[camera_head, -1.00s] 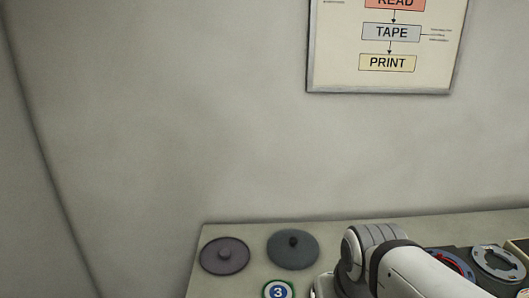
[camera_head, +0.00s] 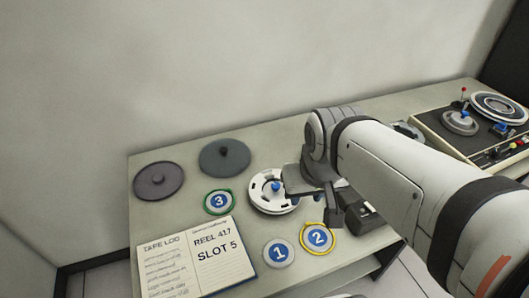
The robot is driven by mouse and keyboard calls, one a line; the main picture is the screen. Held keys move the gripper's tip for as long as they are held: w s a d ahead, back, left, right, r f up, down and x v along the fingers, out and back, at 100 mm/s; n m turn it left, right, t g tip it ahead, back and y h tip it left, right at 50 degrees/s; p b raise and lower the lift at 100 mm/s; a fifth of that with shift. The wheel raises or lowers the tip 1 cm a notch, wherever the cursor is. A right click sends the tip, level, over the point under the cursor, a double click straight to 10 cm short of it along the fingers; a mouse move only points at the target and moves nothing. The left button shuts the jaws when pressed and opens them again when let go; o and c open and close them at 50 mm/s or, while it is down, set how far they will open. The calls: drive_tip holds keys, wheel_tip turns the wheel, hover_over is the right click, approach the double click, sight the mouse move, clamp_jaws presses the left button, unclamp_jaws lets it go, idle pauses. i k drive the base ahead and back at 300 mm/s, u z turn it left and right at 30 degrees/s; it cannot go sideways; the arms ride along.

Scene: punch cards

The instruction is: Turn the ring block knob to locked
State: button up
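No part is clearly marked as the ring block knob, and I see no readable locked mark. A white round piece with a blue knob (camera_head: 275,187) lies mid-table, partly covered by my gripper. Another round grey piece with a blue-topped knob (camera_head: 462,118) sits on the unit at the right. My gripper (camera_head: 314,200) is above the table, just right of the white round piece. Its grey finger parts show, but their gap is not clear. I cannot tell whether it touches the white piece.
The table (camera_head: 180,208) holds two dark lidded discs (camera_head: 224,156), numbered discs 3 (camera_head: 219,201), 1 (camera_head: 278,252) and 2 (camera_head: 318,238), and an open log book reading "REEL 417 SLOT 5" (camera_head: 198,258). A dark box (camera_head: 362,218) stands right of my gripper. A control unit (camera_head: 490,145) is at the right.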

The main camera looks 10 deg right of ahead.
sight(276, 186)
drive_tip(key=u, duration=0.85)
drive_tip(key=k, duration=1.55)
drive_tip(key=z, duration=0.4)
drive_tip(key=i, duration=1.65)
drive_tip(key=z, duration=0.05)
